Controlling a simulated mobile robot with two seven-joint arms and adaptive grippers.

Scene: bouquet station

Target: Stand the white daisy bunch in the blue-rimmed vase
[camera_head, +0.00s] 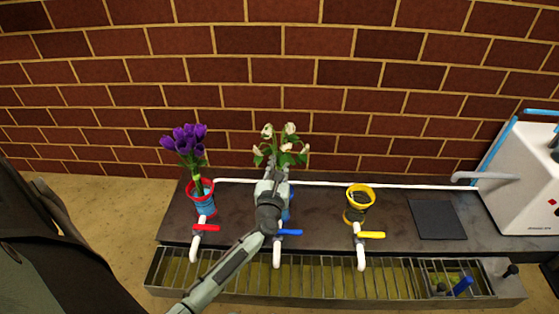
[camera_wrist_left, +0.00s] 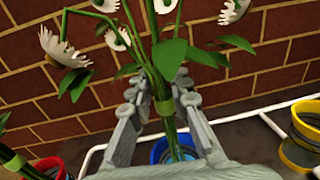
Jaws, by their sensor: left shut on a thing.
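The white daisy bunch (camera_head: 281,146) is upright, with white heads and green leaves, above the middle of the counter. My left gripper (camera_head: 274,178) is shut on its stems; in the left wrist view the fingers (camera_wrist_left: 160,100) close around the green band, below the daisy heads (camera_wrist_left: 62,48). The blue-rimmed vase (camera_head: 289,214) is mostly hidden behind my gripper in the head view. In the wrist view its blue rim (camera_wrist_left: 157,151) shows beyond the fingers, and the stem ends lie over its mouth. I cannot tell how deep they reach. My right gripper is not in view.
A red-rimmed vase (camera_head: 202,190) with purple flowers (camera_head: 186,140) stands to the left. An empty-looking yellow-rimmed vase (camera_head: 361,195) stands to the right. White pipe taps with red, blue (camera_head: 288,233) and yellow (camera_head: 371,235) handles line the front. A dark mat (camera_head: 437,219) lies right.

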